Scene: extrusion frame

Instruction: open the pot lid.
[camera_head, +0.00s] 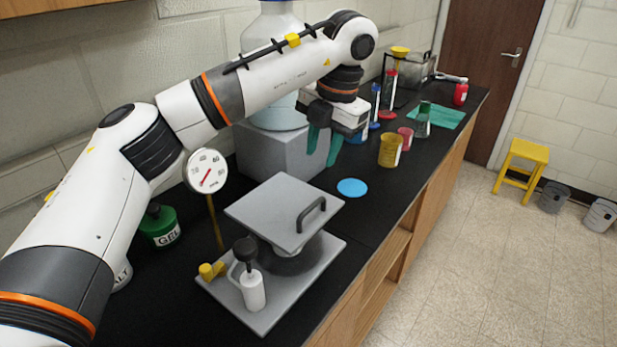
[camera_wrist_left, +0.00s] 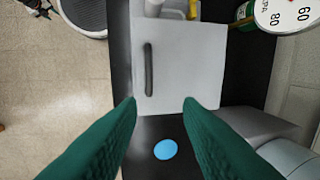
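The pot lid (camera_head: 282,212) is a flat grey square plate with a dark bar handle (camera_head: 311,213) near its right edge. It lies on top of the pot, whose dark round body (camera_head: 292,257) shows below it on a grey base plate (camera_head: 319,279). The left wrist view shows the lid (camera_wrist_left: 195,65) and its handle (camera_wrist_left: 149,69) from above. My left gripper (camera_head: 322,154) has green fingers, is open and empty, and hangs above and behind the lid, apart from the handle. The fingers also show spread in the left wrist view (camera_wrist_left: 160,104). My right gripper is in neither view.
A dial gauge (camera_head: 206,171) on a yellow stem stands left of the lid. A white-bodied valve with a black knob (camera_head: 250,276) sits in front. A grey block (camera_head: 268,157) stands behind. A blue disc (camera_head: 352,187) lies on the black counter, with cups and glassware further back.

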